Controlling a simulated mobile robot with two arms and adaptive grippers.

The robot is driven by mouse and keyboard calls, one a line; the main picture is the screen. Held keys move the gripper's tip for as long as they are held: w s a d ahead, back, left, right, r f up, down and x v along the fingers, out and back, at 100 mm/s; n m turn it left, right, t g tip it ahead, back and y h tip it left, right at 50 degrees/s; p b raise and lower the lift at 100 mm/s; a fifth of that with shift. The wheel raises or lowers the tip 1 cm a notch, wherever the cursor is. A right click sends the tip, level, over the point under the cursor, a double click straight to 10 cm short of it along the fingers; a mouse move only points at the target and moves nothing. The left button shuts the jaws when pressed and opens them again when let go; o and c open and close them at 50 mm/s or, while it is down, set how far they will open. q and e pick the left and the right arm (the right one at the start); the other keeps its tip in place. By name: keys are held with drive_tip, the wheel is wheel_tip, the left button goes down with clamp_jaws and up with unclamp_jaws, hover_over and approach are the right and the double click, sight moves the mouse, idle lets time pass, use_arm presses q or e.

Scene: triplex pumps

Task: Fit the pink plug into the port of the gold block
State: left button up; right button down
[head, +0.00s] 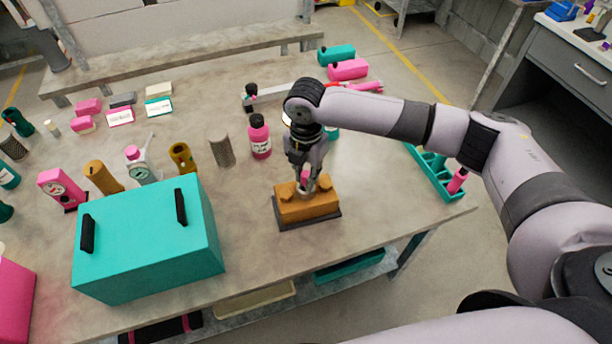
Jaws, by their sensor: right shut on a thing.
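The gold block (309,208) sits on a dark base on the table, right of the teal box. My right gripper (305,184) points down directly over the top of the block. It is shut on the pink plug (305,176), of which only a small part shows between the fingers. The plug is at or just above the middle of the block's top. The port is hidden by the gripper, so I cannot tell whether the plug is in it. My left gripper is not in view.
A large teal box (150,250) with black handles stands at the left front. A pink bottle (260,138) and a grey cylinder (222,151) stand behind the block. A teal tray (428,172) lies at the right edge. The table (350,240) is bare right of the block.

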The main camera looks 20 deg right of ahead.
sight(306, 173)
drive_tip(key=shift+f, duration=0.75)
drive_tip(key=shift+f, duration=0.15)
drive_tip(key=c, duration=1.5)
unclamp_jaws()
drive_tip(key=shift+o, duration=0.2)
wheel_tip(306, 173, up, 12)
drive_tip(key=shift+r+b, duration=0.2)
drive_tip(key=shift+b, duration=1.05)
